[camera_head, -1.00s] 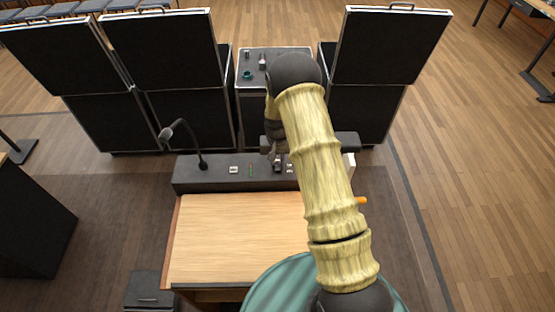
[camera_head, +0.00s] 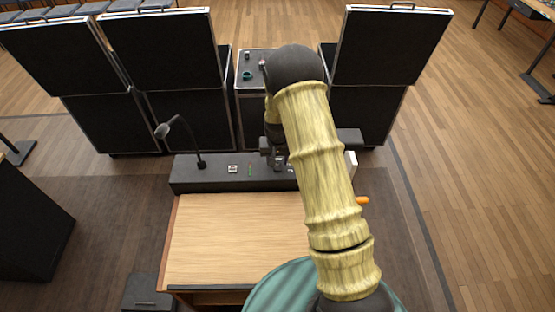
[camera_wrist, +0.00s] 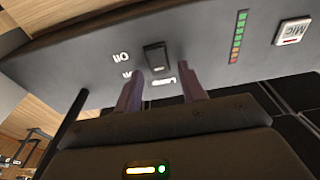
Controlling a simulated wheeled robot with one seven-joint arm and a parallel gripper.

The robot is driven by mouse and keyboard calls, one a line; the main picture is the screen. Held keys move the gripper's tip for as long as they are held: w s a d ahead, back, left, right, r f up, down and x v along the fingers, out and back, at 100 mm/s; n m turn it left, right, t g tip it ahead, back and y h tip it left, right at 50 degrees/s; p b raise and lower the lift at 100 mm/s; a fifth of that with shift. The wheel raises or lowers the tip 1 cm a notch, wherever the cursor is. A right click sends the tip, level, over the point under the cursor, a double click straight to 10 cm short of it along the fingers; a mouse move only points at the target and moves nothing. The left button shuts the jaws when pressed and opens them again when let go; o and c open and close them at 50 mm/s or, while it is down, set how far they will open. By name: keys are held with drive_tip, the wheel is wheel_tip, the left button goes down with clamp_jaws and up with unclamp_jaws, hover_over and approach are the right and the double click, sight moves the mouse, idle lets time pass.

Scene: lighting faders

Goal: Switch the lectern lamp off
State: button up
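A small dark rocker switch (camera_wrist: 155,57) sits on the grey lectern panel (camera_wrist: 70,45) in the wrist view. White lettering beside it appears upside down and is partly hidden by a finger. My gripper (camera_wrist: 160,72) is open, with its two fingers apart and empty. The fingertips point at the panel around the switch, and I cannot tell whether they touch it. In the head view my arm mostly hides the gripper and the switch. A dark horizontal bar (camera_head: 349,140) shows behind my arm, possibly the lamp. The lamp's lit state is not clear.
A level strip (camera_wrist: 238,37) and a MIC button (camera_wrist: 292,32) are beside the switch. A gooseneck (camera_head: 185,135) rises from the lectern panel's left. The wooden lectern top (camera_head: 235,235) is clear. Black cases (camera_head: 160,55) and a small equipment case (camera_head: 247,95) stand behind.

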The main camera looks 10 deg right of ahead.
sight(278, 170)
wheel_tip(278, 170, up, 17)
drive_tip(key=s+b, duration=0.2)
drive_tip(key=b, duration=0.4)
drive_tip(key=shift+a+r+b, duration=0.15)
drive_tip(key=shift+a+b, duration=0.05)
drive_tip(key=shift+b, duration=0.15)
drive_tip(key=shift+s, duration=0.1)
